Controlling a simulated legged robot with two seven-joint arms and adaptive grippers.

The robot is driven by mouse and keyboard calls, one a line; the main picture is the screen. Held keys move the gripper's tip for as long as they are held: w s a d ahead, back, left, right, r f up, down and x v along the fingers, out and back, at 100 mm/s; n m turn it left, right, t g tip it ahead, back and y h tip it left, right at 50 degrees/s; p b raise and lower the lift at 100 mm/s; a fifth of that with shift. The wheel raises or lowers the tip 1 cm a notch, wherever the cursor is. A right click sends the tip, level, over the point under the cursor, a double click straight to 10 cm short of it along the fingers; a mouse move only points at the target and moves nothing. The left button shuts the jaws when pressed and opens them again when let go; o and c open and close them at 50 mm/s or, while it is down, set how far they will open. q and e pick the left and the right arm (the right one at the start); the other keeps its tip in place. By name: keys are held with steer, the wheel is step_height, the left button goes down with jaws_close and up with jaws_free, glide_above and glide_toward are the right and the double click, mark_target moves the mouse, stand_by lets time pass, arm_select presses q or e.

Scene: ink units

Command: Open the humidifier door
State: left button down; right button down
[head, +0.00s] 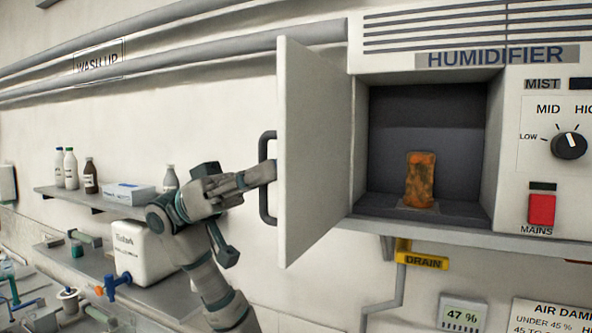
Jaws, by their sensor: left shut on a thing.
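The humidifier (410,232) is a white wall unit at the right of the head view. Its door (315,150) stands swung open to the left, showing the dark inner compartment (425,115). A black handle (264,202) is on the door's outer face. My left gripper (264,173) is at this handle and shut on it; the fingertips are partly hidden at the handle and door. An orange-brown jar-like object (419,182) stands upright inside the compartment. My right gripper is not in view.
Shelves at the left hold several bottles (72,170), a pale blue box (129,193) and a white canister (143,250). The control panel has a knob (569,146) and red mains switch (541,209).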

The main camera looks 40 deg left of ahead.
arm_select(q)
steer(key=shift+s+a+p, duration=0.15)
steer(key=shift+a+p, duration=0.2)
steer(key=shift+a, duration=0.85)
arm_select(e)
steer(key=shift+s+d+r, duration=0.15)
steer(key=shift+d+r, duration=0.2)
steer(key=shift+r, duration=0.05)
arm_select(q)
steer(key=shift+a, duration=0.1)
steer(key=c, duration=1.2)
jaws_free()
steer(key=shift+a, duration=0.1)
steer(key=v, duration=1.1)
steer(key=shift+a+f, duration=0.25)
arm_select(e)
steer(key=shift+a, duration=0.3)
